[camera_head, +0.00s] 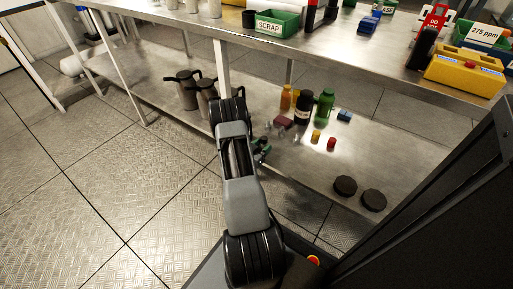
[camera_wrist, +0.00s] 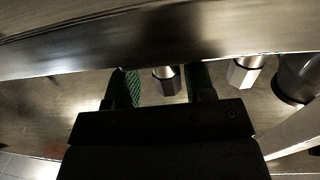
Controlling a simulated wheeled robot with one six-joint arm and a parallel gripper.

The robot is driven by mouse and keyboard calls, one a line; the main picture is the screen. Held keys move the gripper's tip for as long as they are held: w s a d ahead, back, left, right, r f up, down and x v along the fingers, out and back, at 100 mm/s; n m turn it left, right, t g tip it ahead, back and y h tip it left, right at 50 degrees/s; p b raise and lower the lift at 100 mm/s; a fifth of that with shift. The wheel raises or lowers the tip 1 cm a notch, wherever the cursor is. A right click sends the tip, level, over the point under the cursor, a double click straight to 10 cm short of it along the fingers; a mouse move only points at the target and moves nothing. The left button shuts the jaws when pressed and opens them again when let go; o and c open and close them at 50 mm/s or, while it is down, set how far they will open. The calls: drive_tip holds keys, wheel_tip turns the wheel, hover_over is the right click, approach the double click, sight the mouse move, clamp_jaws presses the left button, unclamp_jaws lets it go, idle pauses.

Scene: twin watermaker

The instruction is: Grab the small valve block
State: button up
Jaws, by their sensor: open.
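My gripper (camera_wrist: 163,88) is open, its two green-padded fingers apart. In the head view my gripper (camera_head: 262,150) is partly hidden behind my arm at the front edge of the lower shelf. A similar fitting (camera_wrist: 243,74) stands to the right, outside the fingers. I cannot tell for certain which thing is the small valve block. A dark red block (camera_head: 283,121) and a blue block (camera_head: 344,116) lie on the lower shelf.
The lower shelf (camera_head: 300,165) also holds bottles (camera_head: 304,108), steel jugs (camera_head: 187,90), small yellow and red pieces (camera_head: 331,143) and two black discs (camera_head: 373,200). The upper bench (camera_head: 330,45) overhangs it. A bench leg (camera_head: 222,65) stands close to my arm.

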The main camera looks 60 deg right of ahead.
drive_tip(key=shift+d, duration=0.95)
drive_tip(key=shift+c, duration=0.5)
drive_tip(key=shift+s, duration=0.1)
clamp_jaws()
drive_tip(key=shift+r, duration=0.1)
